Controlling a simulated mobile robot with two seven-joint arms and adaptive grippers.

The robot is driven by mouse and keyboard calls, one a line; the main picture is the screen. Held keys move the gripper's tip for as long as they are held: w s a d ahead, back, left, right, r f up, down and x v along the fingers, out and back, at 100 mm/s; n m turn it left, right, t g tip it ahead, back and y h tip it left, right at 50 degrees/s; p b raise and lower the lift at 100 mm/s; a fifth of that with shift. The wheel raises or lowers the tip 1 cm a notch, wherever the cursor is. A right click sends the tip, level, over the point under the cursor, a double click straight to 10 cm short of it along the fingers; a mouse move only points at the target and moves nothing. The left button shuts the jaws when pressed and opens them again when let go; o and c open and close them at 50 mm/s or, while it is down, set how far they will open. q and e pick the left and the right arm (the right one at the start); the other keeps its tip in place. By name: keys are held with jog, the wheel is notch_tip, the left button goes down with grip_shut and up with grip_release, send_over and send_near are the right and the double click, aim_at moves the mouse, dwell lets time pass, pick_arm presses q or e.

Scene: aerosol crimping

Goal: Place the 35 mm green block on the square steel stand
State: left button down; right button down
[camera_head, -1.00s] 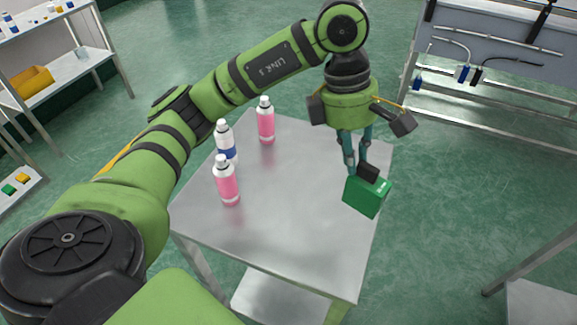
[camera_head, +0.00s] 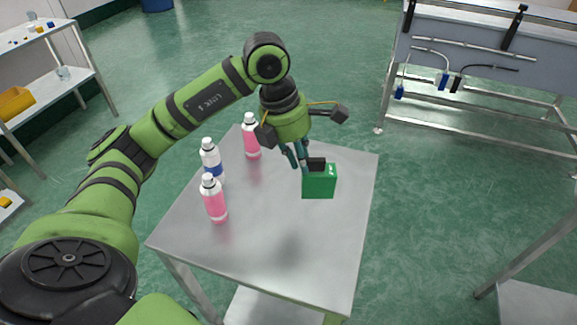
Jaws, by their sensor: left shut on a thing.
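My left gripper (camera_head: 303,160) comes down from above and is shut on the green block (camera_head: 319,183) at its upper left. The block hangs above the square steel stand (camera_head: 270,250), over the right half of its top. A faint shadow lies on the steel below, so the block looks clear of the surface. The fingertips are partly hidden against the block. My right gripper is not in view.
Three bottles stand on the left side of the stand: a pink one (camera_head: 251,138) at the back, a blue-banded one (camera_head: 211,160), and a pink one (camera_head: 214,200) in front. The stand's middle and front are clear. A steel bench (camera_head: 470,60) stands at the back right.

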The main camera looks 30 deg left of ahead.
pick_arm(q)
notch_tip(320, 180, down, 6)
jog(key=a+p, duration=0.1)
jog(key=a, duration=0.1)
jog(key=shift+w+a+r+p, duration=0.2)
jog(key=shift+r+p, duration=0.05)
jog(key=shift+p, duration=0.15)
jog(key=shift+f, duration=0.2)
jog(key=c, duration=1.2)
grip_release()
jog(key=shift+r, duration=0.1)
